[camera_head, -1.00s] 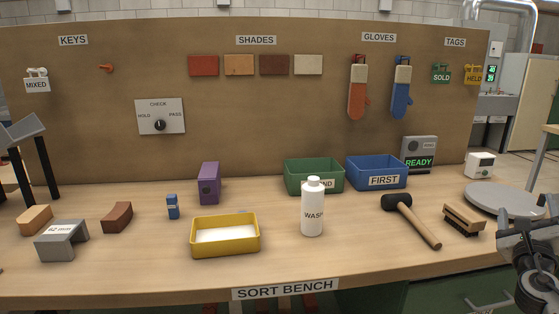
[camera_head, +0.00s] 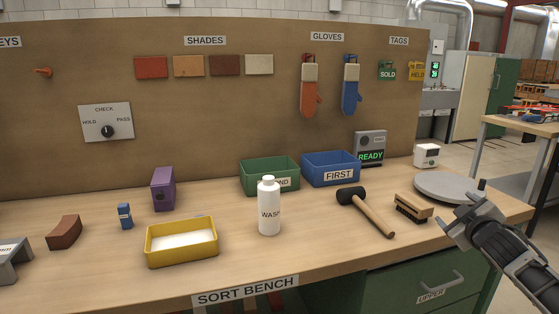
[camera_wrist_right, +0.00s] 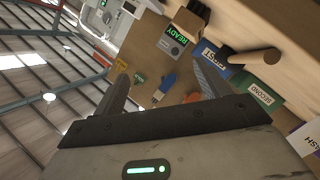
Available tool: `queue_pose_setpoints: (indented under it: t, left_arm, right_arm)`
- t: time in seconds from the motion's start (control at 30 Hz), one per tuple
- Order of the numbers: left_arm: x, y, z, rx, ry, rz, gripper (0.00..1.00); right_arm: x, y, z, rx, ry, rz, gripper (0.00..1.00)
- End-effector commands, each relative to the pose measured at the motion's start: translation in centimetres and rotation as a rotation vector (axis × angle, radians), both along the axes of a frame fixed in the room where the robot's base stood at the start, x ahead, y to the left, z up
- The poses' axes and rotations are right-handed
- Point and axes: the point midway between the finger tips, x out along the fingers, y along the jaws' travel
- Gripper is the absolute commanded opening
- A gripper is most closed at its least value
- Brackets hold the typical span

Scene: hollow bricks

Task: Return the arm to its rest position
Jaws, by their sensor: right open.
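My right gripper (camera_head: 463,206) is at the right of the head view, in front of the grey round plate (camera_head: 446,188) near the bench's right end. Its two fingers are spread with nothing between them. In the right wrist view the open jaws (camera_wrist_right: 160,76) frame the board, with the blue glove (camera_wrist_right: 162,90) seen in the gap beyond them. My left gripper is out of view.
Floor shows beyond the bench's right end.

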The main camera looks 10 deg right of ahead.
Motion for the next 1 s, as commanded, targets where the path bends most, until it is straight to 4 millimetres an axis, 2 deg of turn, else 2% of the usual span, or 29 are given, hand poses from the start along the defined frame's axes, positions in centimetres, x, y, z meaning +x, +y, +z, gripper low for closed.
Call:
queue_pose_setpoints:
  t: [0.03, 0.17, 0.33, 0.47, 0.6, 0.7, 0.8, 0.9, 1.0]
  left_arm:
    - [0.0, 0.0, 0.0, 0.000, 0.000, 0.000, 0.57]
    - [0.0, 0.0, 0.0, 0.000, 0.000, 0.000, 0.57]
    - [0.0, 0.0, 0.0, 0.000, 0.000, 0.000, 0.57]
    - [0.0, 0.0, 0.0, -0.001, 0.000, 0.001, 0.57]
    - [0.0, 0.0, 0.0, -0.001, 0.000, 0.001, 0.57]
    - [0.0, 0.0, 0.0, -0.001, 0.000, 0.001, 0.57]
    - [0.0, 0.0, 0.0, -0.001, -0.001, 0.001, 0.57]
    - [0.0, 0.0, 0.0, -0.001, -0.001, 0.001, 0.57]
    - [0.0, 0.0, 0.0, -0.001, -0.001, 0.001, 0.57]
  right_arm:
    - [-0.2, 1.7, -2.3, 0.034, 0.022, 0.025, 0.75]
    - [-1.3, 6.3, -7.2, 0.088, 0.081, 0.090, 0.75]
    - [-4.3, 13.7, -14.1, 0.200, 0.164, 0.180, 0.75]
    - [-8.5, 20.8, -19.3, 0.327, 0.234, 0.250, 0.75]
    - [-14.4, 28.8, -23.1, 0.497, 0.300, 0.306, 0.75]
    - [-18.7, 34.0, -24.2, 0.628, 0.333, 0.324, 0.75]
    - [-22.3, 38.0, -24.1, 0.745, 0.353, 0.324, 0.75]
    - [-24.7, 40.5, -23.6, 0.832, 0.360, 0.311, 0.75]
    - [-26.0, 41.7, -23.1, 0.880, 0.362, 0.302, 0.75]
